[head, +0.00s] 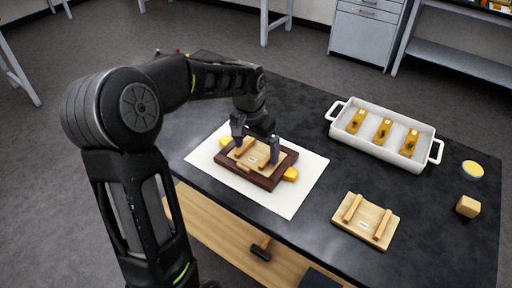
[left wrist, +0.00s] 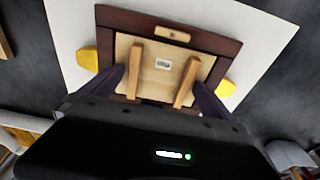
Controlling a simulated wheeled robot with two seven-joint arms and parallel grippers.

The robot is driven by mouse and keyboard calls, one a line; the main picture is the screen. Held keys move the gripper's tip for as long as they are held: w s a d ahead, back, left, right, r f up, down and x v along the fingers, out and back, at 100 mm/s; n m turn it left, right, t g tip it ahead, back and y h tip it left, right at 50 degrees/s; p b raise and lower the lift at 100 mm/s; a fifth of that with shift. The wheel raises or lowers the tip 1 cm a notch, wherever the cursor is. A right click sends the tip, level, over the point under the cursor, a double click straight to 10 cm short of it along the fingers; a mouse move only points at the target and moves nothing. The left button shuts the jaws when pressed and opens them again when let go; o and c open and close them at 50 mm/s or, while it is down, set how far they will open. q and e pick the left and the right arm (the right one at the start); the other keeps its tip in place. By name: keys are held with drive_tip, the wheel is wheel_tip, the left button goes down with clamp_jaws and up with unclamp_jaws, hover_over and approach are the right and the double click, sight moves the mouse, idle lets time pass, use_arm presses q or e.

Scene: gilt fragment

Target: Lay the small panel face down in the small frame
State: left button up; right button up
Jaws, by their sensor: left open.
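A pale wooden panel (head: 265,149) with two raised battens and a small label lies batten side up within the dark brown frame (head: 285,167). In the left wrist view the panel (left wrist: 150,85) sits inside the frame's opening (left wrist: 215,42); I cannot tell if it is fully seated. My left gripper (head: 256,152) is open, its fingers at opposite sides of the panel, outside the battens. Both fingers also show in the left wrist view (left wrist: 161,88). A second pale panel (head: 367,217) with two battens lies on the dark table at the right. My right gripper is out of view.
The frame rests on a white sheet (head: 292,203), with yellow pieces (head: 290,174) at two sides. A white handled tray (head: 363,143) holds three yellow pieces. A yellow-topped round tin (head: 472,169) and a wooden block (head: 468,207) stand at the right. A hammer (head: 261,248) lies below.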

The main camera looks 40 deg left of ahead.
sight(252, 160)
use_arm(q)
wheel_tip(252, 160, up, 12)
drive_tip(key=s, duration=0.1)
drive_tip(key=shift+s, duration=0.4)
drive_tip(key=shift+f, duration=0.1)
idle(1.4)
